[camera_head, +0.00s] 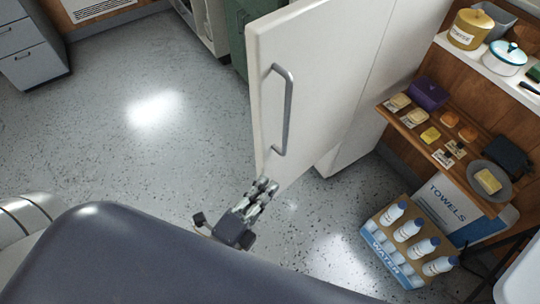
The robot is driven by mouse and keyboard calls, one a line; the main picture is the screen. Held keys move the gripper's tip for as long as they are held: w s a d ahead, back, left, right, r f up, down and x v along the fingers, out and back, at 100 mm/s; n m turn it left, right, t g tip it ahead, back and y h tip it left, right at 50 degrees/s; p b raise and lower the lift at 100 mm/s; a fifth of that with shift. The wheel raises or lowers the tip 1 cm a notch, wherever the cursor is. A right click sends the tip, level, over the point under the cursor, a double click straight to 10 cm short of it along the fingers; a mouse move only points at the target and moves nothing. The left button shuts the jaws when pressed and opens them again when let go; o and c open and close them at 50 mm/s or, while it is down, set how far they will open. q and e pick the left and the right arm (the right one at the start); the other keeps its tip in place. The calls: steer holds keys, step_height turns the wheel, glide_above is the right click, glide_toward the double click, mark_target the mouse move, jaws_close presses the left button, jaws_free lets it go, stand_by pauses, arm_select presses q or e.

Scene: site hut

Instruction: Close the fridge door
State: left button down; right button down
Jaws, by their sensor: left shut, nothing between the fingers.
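The white fridge door (323,75) stands swung out from the fridge body (362,130) in the upper middle of the head view. A grey bar handle (288,110) is fixed upright near its left edge. My left gripper (268,186) is shut and empty at the lower edge of the door, below the handle. Its fingertips overlap the door's bottom corner in the picture; I cannot tell whether they touch it. The fridge's inside is hidden. My right gripper is not in view.
A wooden shelf (425,140) with food items and a carton of water bottles (385,245) on the floor stand at the right. A grey drawer cabinet (30,45) stands at the upper left. The speckled floor (120,140) left of the door is clear.

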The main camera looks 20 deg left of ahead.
arm_select(q)
steer(key=w+a+p, duration=0.1)
steer(key=w, duration=0.8)
steer(key=shift+a, duration=0.35)
steer(key=shift+a, duration=0.1)
